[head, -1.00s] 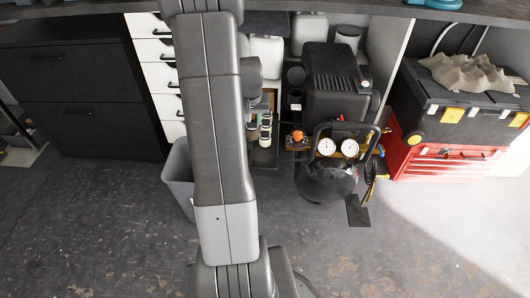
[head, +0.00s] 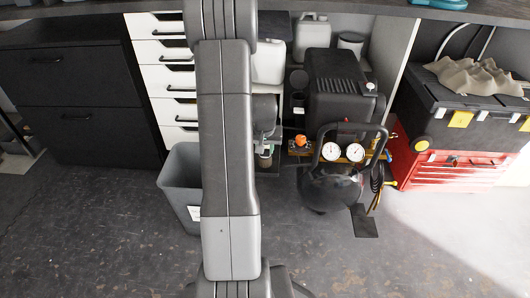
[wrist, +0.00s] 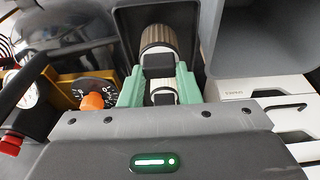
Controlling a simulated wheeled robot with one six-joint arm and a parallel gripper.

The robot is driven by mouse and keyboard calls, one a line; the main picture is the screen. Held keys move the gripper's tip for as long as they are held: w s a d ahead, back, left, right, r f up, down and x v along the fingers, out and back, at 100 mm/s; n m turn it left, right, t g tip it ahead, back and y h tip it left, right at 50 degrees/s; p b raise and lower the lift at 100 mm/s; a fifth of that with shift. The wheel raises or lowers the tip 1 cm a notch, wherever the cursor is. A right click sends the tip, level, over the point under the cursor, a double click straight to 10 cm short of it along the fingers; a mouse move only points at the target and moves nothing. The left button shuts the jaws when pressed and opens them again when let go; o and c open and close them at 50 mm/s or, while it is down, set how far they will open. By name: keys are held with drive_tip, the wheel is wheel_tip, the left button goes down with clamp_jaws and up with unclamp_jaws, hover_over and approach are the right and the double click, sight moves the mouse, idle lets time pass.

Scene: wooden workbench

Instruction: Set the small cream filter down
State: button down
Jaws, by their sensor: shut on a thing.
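My gripper (wrist: 160,88) has pale green fingers in the wrist view. It is shut on a small ribbed, cream-and-brown cylinder, the small cream filter (wrist: 158,38), which sits between the fingers with dark bands across it. The filter's far end points toward the top of the wrist view, over a dark recess. Its lower part is partly hidden by the gripper. I cannot tell whether it touches anything below. In the head view my arm covers most of this area, and only a small bit of the gripper end shows beside it.
A grey bin (head: 180,178) stands left of my arm, near white drawers (head: 168,80). A black compressor (head: 335,175) with two gauges stands to the right. A red toolbox (head: 455,172) is farther right. Jugs (head: 311,36) stand under the bench.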

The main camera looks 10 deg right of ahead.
drive_tip(key=shift+f, duration=0.6)
drive_tip(key=shift+f, duration=0.2)
drive_tip(key=c, duration=1.1)
unclamp_jaws()
drive_tip(key=shift+r, duration=0.15)
drive_tip(key=p+v, duration=0.3)
drive_tip(key=v, duration=0.9)
